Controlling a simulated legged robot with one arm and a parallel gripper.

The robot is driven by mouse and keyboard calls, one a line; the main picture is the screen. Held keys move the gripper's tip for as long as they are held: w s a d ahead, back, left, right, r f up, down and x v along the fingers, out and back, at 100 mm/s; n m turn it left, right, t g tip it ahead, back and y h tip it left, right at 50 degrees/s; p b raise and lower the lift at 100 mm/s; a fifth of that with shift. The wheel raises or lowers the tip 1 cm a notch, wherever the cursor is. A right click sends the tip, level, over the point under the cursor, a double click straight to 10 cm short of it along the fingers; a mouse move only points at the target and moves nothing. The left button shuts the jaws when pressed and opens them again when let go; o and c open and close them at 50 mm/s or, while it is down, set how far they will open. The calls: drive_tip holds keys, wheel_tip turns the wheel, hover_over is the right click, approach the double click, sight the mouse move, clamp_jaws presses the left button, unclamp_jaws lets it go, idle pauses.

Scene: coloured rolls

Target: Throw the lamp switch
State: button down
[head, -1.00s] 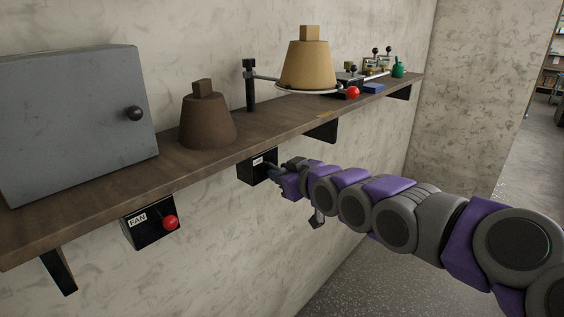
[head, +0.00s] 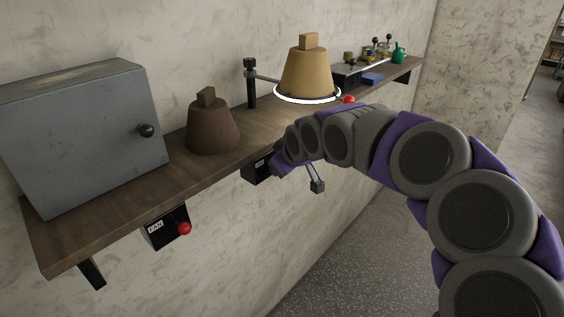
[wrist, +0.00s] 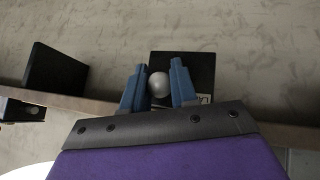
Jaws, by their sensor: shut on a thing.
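The lamp switch is a black box (head: 257,169) under the shelf's front edge, partly hidden by my arm in the head view. In the wrist view the box (wrist: 185,66) shows part of a white label reading "LA". Its pale grey ball knob (wrist: 159,84) sits between the two blue fingers of my gripper (wrist: 158,78), which is shut on it. In the head view my gripper (head: 277,163) is at the box, its fingers mostly hidden. On the shelf, a white ring lamp (head: 307,98) glows around the base of a tan cone-shaped block (head: 306,72).
The wooden shelf (head: 130,207) carries a grey cabinet (head: 85,135), a brown cone-shaped block (head: 212,128), a black post (head: 251,85) and small items at the far end. A fan switch (head: 165,228) with a red knob hangs left of the lamp switch. Floor below is clear.

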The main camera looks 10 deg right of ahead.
idle(0.3)
drive_tip(key=c, duration=1.4)
unclamp_jaws()
drive_tip(key=shift+r, duration=0.1)
drive_tip(key=shift+o, duration=1.1)
drive_tip(key=shift+w, duration=0.2)
drive_tip(key=shift+s, duration=0.1)
drive_tip(key=b+v, duration=0.2)
drive_tip(key=v, duration=1.5)
drive_tip(key=shift+d, duration=0.1)
drive_tip(key=s+f+m+g+b, duration=0.2)
drive_tip(key=s+f+b, duration=0.4)
drive_tip(key=s+f, duration=0.4)
drive_tip(key=s+a+f+m+g+h+b, duration=0.1)
drive_tip(key=s+f+g+b, duration=0.3)
drive_tip(key=s+f, duration=0.7)
drive_tip(key=s+a+f+m+g+b, duration=0.1)
drive_tip(key=s+f+m+g+b, duration=0.3)
drive_tip(key=f, duration=1.9)
drive_tip(key=s+b, duration=0.4)
drive_tip(key=s, duration=0.2)
drive_tip(key=shift+s+a+f+h+b, duration=0.2)
drive_tip(key=shift+s+h+b, duration=0.15)
drive_tip(key=shift+h, duration=0.05)
